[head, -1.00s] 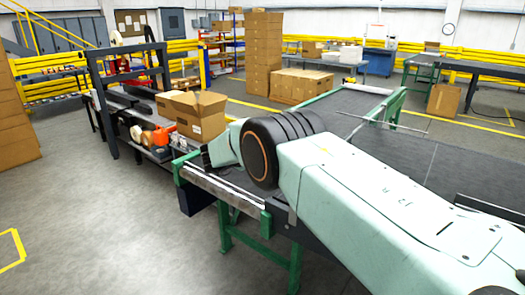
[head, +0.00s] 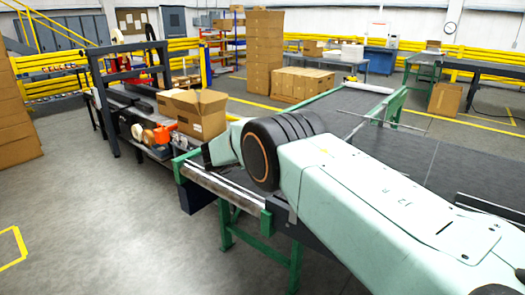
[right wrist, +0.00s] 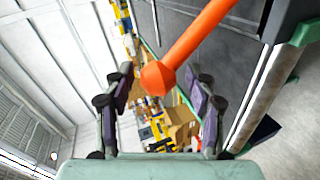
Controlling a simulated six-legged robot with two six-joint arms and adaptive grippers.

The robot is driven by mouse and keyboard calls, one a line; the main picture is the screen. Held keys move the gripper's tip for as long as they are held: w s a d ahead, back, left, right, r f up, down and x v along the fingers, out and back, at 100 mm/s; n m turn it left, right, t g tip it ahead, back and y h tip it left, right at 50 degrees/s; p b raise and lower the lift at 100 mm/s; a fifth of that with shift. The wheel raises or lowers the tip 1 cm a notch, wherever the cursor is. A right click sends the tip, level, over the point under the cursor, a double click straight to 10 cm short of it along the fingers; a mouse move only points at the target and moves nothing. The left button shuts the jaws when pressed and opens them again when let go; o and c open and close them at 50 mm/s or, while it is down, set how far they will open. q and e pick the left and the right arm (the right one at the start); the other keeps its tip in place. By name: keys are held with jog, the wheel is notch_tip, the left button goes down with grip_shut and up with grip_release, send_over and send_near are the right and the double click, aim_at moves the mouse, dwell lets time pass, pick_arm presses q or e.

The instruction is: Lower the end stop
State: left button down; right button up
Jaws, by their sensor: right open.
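In the right wrist view an orange rod (right wrist: 200,35) with a faceted orange knob (right wrist: 158,78) at its end reaches in from the top. The knob appears between the fingers of my open right gripper (right wrist: 160,88), with a gap on each side. I cannot tell how far beyond the fingertips it is. In the head view my right arm covers the rod, and only a dark bit of the right gripper (head: 208,156) shows over the green-framed conveyor's end. I cannot make out the end stop itself for certain. My left gripper is not in view.
The conveyor's near end has a metal bar (head: 225,187) between green posts; its belt (head: 395,150) runs behind my arm. Carton stacks (head: 264,50) stand behind. Floor at lower left is clear.

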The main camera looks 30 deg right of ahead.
jog(key=v, duration=1.1)
jog(key=shift+s+a, duration=0.2)
jog(key=shift+a, duration=0.1)
jog(key=shift+r, duration=0.1)
